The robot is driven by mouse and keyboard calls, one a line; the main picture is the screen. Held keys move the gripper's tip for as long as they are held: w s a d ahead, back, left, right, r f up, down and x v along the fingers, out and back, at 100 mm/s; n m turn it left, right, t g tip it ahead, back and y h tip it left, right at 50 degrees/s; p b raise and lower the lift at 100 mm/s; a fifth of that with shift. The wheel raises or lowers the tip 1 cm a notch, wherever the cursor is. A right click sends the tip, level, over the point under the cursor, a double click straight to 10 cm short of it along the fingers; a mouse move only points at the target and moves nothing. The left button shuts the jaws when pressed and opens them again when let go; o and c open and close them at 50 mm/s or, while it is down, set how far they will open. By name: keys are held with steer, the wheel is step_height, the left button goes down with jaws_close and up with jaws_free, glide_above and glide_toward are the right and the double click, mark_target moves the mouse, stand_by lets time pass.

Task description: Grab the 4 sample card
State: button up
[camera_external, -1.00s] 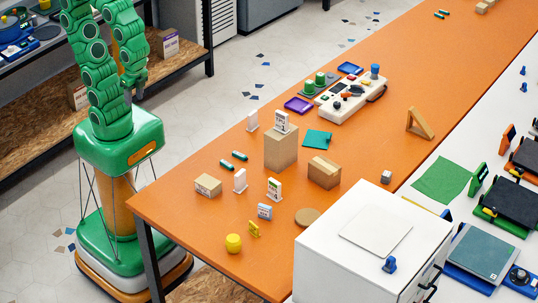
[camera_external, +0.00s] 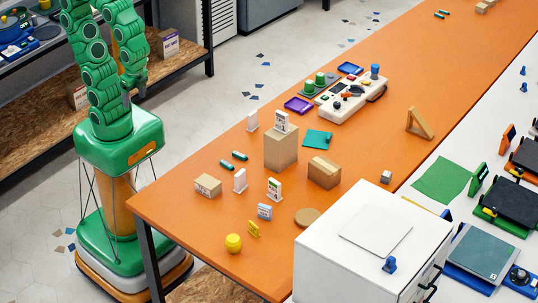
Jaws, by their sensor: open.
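Several small cards stand upright on the orange table (camera_external: 330,230). One white card (camera_external: 281,122) with dark print stands on top of a tall cardboard box (camera_external: 281,149). A white card (camera_external: 252,121) stands behind it to the left, and another white card (camera_external: 240,181) stands nearer. A white card with green and red marks (camera_external: 274,189) stands in front of the box. The print is too small to tell which is the 4 sample card. My gripper (camera_external: 134,93) hangs left of the table, above my green base, apart from every card. It is open and empty.
A brown box (camera_external: 324,172) and white cabinet (camera_external: 360,255) stand to the right. The table's left edge separates my base from them.

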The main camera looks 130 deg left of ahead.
mark_target(273, 183)
steer(key=shift+o, duration=0.8)
steer(key=shift+r, duration=0.1)
